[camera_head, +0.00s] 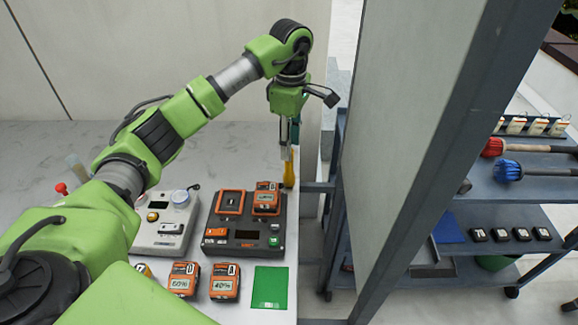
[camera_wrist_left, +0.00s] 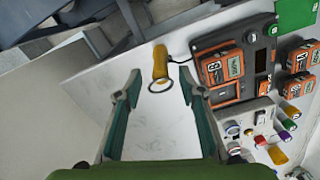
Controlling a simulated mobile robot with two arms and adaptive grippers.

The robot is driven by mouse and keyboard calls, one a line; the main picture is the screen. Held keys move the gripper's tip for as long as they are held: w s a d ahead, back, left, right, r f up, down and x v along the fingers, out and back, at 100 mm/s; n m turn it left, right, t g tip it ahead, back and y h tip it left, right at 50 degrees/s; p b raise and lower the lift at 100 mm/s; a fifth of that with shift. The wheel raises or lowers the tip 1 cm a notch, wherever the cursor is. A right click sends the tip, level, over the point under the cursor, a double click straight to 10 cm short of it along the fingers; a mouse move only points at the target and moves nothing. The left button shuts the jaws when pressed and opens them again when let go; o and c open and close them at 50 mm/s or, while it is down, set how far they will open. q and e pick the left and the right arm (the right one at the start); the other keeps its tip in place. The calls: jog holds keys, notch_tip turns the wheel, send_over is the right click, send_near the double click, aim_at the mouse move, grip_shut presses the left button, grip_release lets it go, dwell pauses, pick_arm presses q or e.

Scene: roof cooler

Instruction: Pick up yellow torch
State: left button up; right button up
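The yellow torch (camera_head: 289,172) is at the far right corner of the grey table, just below my left gripper (camera_head: 287,148) in the head view. In the left wrist view the torch (camera_wrist_left: 160,62) has a yellow body and a pale ring-shaped end. My left gripper (camera_wrist_left: 160,76) is open, its two green fingers apart and nothing held. The torch lies ahead, roughly centred between the fingertips. Whether a finger touches it I cannot tell. My right gripper is in neither view.
A dark charger with orange batteries (camera_head: 243,253) stands close to the torch. A light grey device (camera_head: 160,238), loose batteries (camera_head: 224,284) and a green card (camera_head: 270,287) are nearby. A wall and a dark post (camera_head: 440,150) rise beyond the table edge. The table's back left is mostly clear.

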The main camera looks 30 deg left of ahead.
aim_at(289, 164)
pick_arm(q)
jog(key=shift+f, duration=0.65)
jog(key=shift+w+f, duration=0.1)
jog(key=shift+f, duration=0.45)
jog(key=shift+a+f+p, duration=0.1)
jog(key=shift+f+p, duration=0.3)
jog(key=shift+p, duration=0.1)
jog(key=f+p, duration=0.1)
jog(key=f, duration=0.2)
jog(key=shift+s+a+f, duration=0.1)
jog(key=shift+s+f, duration=0.1)
jog(key=shift+f, duration=0.4)
grip_shut()
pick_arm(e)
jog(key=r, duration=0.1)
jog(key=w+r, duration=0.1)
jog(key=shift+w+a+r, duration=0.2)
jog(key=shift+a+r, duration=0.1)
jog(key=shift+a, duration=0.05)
